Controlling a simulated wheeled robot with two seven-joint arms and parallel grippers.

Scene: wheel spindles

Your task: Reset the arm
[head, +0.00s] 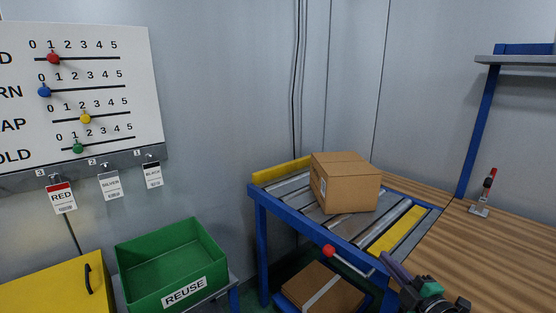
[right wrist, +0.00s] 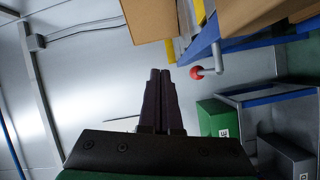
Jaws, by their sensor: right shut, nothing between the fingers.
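My right gripper (head: 385,256) is at the lower right of the head view, in front of the roller stand's near right side. Its dark fingers also show in the right wrist view (right wrist: 160,74), pressed together with nothing between them. The fingertips point at open space beside the grey wall. My left gripper is not in the head view.
A cardboard box (head: 345,185) sits on the blue roller stand (head: 262,222), with a red knob (head: 329,251) at its front. A wooden worktop (head: 500,245) lies at the right. A green REUSE bin (head: 172,262) and yellow cabinet (head: 50,288) stand lower left.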

